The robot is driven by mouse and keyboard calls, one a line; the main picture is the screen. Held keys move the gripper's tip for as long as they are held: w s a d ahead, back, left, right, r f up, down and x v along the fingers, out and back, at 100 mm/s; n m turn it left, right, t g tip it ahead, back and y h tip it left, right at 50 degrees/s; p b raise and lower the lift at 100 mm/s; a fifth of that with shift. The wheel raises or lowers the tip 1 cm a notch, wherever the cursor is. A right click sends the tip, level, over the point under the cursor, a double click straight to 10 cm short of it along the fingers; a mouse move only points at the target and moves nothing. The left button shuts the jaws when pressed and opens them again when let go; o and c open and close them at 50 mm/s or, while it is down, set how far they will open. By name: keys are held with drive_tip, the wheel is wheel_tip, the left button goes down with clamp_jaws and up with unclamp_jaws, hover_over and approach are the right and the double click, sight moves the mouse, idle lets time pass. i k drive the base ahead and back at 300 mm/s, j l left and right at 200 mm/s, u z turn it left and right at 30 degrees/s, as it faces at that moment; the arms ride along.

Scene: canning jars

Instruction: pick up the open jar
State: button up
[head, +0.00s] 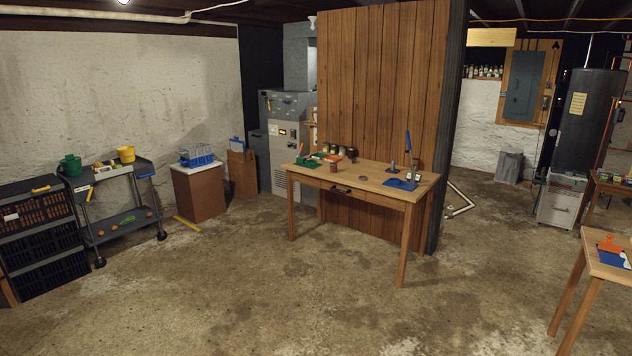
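Several small jars (351,153) stand near the back left of the wooden table (375,178) in the middle of the room. They are too small and far away to tell which one is open. A small reddish item (333,167) stands in front of them near the table's front edge. My gripper is not in view.
On the table are a green tray (306,161) at left and a blue item (400,184) at right. A cart (118,180) and black crates (45,245) stand at left. Another table (603,262) is at far right. The concrete floor (240,290) in front is clear.

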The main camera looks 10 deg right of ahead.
sight(333, 165)
drive_tip(key=i, duration=3.55)
drive_tip(key=i+l+u, duration=0.1)
drive_tip(key=i, duration=1.05)
drive_tip(key=i+l, duration=0.1)
drive_tip(key=i, duration=1.1)
